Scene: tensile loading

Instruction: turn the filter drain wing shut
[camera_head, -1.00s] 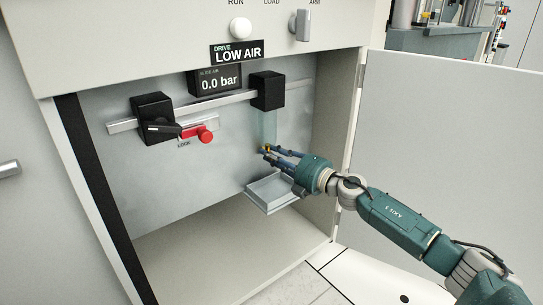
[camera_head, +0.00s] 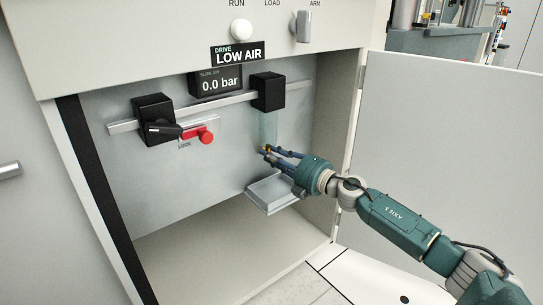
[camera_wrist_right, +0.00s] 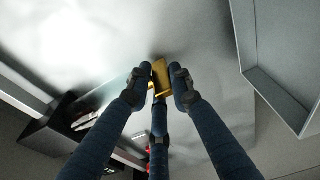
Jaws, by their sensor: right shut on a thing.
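The filter drain wing (camera_wrist_right: 160,74) is a small yellow piece in the right wrist view, between the fingertips of my right gripper (camera_wrist_right: 160,85). My right gripper (camera_head: 272,153) is shut on it, below the clear filter bowl (camera_head: 268,127) that hangs from a black block (camera_head: 268,91). In the head view only a speck of yellow shows at the fingertips; the fingers hide the rest. I cannot tell the wing's exact angle. My left gripper is not in view.
A grey tray (camera_head: 263,199) sits just below my right gripper. A black rotary handle (camera_head: 161,131) and red lock (camera_head: 206,136) are on the rail to the left. The open cabinet door (camera_head: 440,150) stands at right. A display reads 0.0 bar (camera_head: 217,82).

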